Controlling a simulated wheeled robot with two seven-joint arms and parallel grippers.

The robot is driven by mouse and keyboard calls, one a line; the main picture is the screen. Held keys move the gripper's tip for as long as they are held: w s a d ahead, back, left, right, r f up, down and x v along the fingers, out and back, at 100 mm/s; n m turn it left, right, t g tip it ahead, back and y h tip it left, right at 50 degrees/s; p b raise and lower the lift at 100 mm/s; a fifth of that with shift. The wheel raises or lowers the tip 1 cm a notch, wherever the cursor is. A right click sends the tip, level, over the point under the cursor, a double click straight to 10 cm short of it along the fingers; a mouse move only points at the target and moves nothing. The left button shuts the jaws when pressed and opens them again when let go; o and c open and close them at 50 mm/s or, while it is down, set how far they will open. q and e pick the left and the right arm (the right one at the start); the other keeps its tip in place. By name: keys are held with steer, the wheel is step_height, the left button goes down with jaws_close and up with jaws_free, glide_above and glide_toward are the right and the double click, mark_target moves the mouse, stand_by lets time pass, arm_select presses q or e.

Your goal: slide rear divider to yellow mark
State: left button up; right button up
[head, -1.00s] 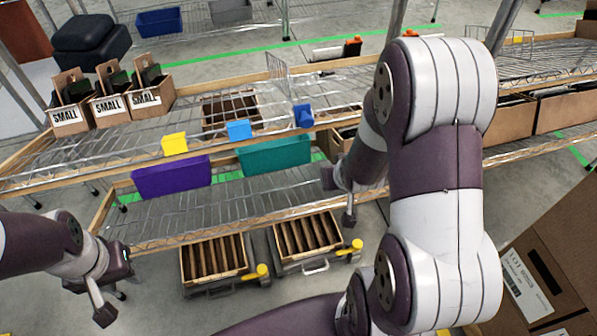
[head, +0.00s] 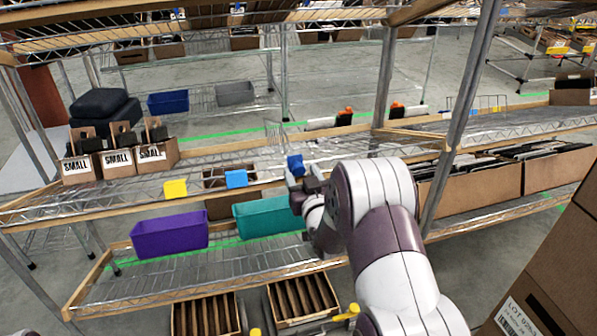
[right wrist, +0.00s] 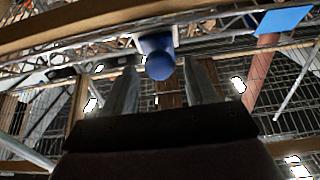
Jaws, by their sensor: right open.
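A wire divider (head: 275,137) stands upright at the rear of the wire shelf. A dark blue knob (head: 295,165) sits near the shelf's front edge, right of centre; whether it joins the divider, I cannot tell. My right gripper (head: 300,184) is open close to the knob. In the right wrist view the blue knob (right wrist: 158,62) shows between and beyond the open fingertips (right wrist: 160,75), with no grip on it. My left gripper is out of view.
Cartons labelled SMALL (head: 117,163) stand at the shelf's left end. A steel post (head: 460,115) rises right of my right arm. Stacked cartons (head: 555,265) crowd the right side.

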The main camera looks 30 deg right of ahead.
steer(key=shift+x, duration=1.45)
jaws_close()
steer(key=w+a, duration=0.3)
steer(key=a, duration=1.1)
steer(key=w+a, duration=0.4)
steer(key=a, duration=1.1)
steer(key=shift+a, duration=0.15)
steer(key=shift+r, duration=0.1)
jaws_free()
steer(key=p+v, duration=0.1)
steer(key=v, duration=1.1)
steer(key=shift+s, duration=0.4)
